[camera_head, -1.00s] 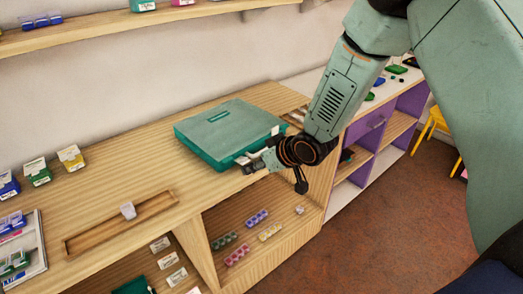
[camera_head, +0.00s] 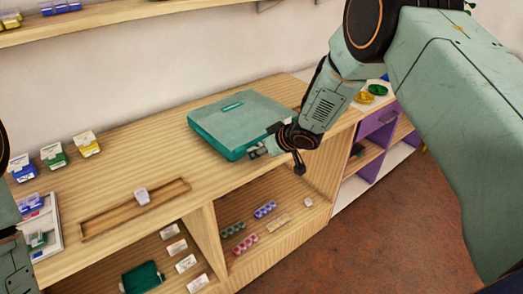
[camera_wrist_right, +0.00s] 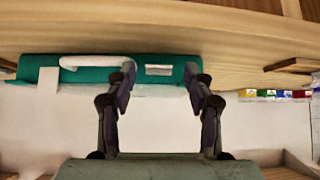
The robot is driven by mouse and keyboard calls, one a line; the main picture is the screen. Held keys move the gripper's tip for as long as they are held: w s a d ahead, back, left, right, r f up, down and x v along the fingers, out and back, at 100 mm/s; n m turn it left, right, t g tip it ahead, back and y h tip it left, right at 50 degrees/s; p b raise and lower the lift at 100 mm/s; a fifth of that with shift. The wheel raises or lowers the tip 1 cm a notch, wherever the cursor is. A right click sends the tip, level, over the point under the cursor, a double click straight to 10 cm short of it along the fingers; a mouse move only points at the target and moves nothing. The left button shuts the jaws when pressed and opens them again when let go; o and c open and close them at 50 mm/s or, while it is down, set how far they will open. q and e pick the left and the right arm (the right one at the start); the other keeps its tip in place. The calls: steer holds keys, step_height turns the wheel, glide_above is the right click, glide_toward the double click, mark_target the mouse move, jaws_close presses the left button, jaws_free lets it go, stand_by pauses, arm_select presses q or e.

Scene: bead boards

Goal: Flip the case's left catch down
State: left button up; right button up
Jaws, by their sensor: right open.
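The teal case (camera_head: 240,118) lies closed on the wooden counter. Its front face shows in the right wrist view (camera_wrist_right: 215,66), upside down, with a white handle (camera_wrist_right: 96,62). A small pale catch (camera_wrist_right: 158,70) lies flat on the front face, between my fingertips in that picture. A second, larger-looking white catch (camera_wrist_right: 48,80) sticks out past the case's edge at picture left. My right gripper (camera_head: 258,152) is open at the case's front edge; its fingers also show in the wrist view (camera_wrist_right: 160,76). I cannot tell whether they touch the case. My left gripper is out of view.
Small bead boxes (camera_head: 54,156) stand at the left. Open cubbies below hold bead strips (camera_head: 265,209). A wall shelf (camera_head: 120,20) runs above. The counter between tray and case is clear.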

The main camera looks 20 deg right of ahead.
steer(key=shift+w+f, duration=0.1)
steer(key=shift+d, duration=0.15)
steer(key=shift+a, duration=0.2)
steer(key=c, duration=0.5)
steer(key=shift+d, duration=0.15)
jaws_close()
steer(key=b, duration=0.2)
steer(key=f+t+b, duration=0.1)
steer(key=b, duration=0.1)
steer(key=shift+s+f+t+y, duration=0.2)
steer(key=shift+s+t+y, duration=0.1)
steer(key=shift+y, duration=0.1)
steer(key=shift+f+t+y+b, duration=0.25)
steer(key=shift+t+b, duration=0.35)
steer(key=shift+b, duration=0.55)
steer(key=shift+r, duration=0.1)
steer(key=o, duration=0.5)
jaws_free()
